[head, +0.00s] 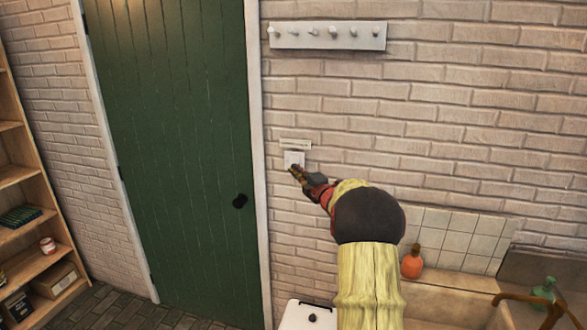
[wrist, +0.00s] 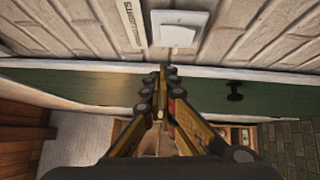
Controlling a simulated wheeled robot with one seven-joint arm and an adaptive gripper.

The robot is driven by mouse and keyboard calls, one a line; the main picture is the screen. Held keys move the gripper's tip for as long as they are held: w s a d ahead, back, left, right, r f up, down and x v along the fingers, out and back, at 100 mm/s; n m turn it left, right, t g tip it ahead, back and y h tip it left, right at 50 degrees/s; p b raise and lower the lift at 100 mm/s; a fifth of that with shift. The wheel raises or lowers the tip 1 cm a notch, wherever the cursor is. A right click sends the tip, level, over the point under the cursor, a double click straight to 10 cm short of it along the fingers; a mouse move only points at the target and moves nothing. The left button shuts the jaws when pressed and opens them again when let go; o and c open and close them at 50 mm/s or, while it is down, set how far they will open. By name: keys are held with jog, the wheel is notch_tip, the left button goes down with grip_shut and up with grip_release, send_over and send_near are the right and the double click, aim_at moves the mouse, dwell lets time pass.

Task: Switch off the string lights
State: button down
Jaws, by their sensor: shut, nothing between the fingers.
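A white wall switch (head: 294,159) is fixed on the brick wall just right of the green door. A narrow pale label strip (head: 295,144) is above it. In the wrist view the switch (wrist: 180,27) is at the top, with the lettered label (wrist: 131,24) to its left. My gripper (head: 293,169) is at the lower part of the switch in the head view. In the wrist view my gripper (wrist: 163,70) has its fingertips together, with nothing between them, close to the switch's edge. I cannot tell whether they touch it. No string lights are clearly seen.
A green door (head: 180,130) with a dark knob (head: 240,201) is left of the switch. A peg rail (head: 328,36) hangs above. A sink (head: 450,298), an orange bottle (head: 412,264) and a green bottle (head: 545,290) are at lower right. A wooden shelf (head: 20,175) stands at left.

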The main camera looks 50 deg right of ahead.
jog(key=v, duration=0.3)
jog(key=r+v, duration=0.1)
jog(key=v, duration=0.1)
jog(key=shift+s+a+r, duration=0.15)
jog(key=shift+s+a, duration=0.05)
jog(key=shift+s, duration=0.15)
